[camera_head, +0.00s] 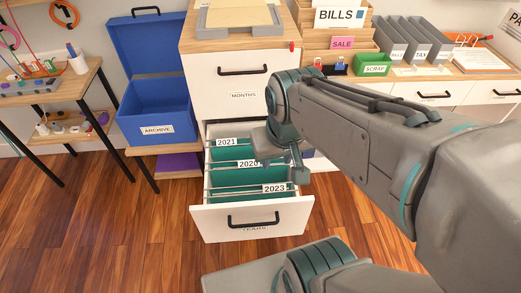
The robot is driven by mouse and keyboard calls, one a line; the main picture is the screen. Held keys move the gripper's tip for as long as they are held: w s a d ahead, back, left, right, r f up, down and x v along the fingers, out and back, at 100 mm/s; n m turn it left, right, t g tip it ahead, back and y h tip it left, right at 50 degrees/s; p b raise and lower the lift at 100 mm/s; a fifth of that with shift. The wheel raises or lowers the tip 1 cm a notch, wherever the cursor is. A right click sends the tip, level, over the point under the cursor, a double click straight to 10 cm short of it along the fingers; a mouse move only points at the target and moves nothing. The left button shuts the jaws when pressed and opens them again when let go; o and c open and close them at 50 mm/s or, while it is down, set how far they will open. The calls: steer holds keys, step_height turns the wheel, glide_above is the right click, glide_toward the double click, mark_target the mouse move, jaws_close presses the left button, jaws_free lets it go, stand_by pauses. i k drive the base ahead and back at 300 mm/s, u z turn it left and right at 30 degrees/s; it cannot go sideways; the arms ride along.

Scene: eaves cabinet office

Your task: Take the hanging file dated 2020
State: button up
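The hanging file dated 2020 (228,178) is a teal folder in the open lower drawer, in the middle between the other two labelled files. Its white label (248,163) is partly covered by my arm's end. The file labelled 2021 (222,153) hangs behind it and the file labelled 2023 (235,204) in front. The pulled-out drawer (250,221) has a white front and a black handle. My gripper (281,158) is over the right part of the drawer, close to the 2020 label. I cannot tell whether it touches the file or how its fingers stand.
The shut drawer labelled MONTHS (235,84) is above the open drawer. A blue box labelled ARCHIVE (155,112) stands open to the left. A desk (460,72) with sorters and a green SCRAP tray (371,66) is on the right. The wooden floor (120,235) at front left is clear.

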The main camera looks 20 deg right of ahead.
mark_target(246, 171)
steer(key=z, duration=1.15)
steer(key=i, duration=0.35)
steer(key=u, duration=1.9)
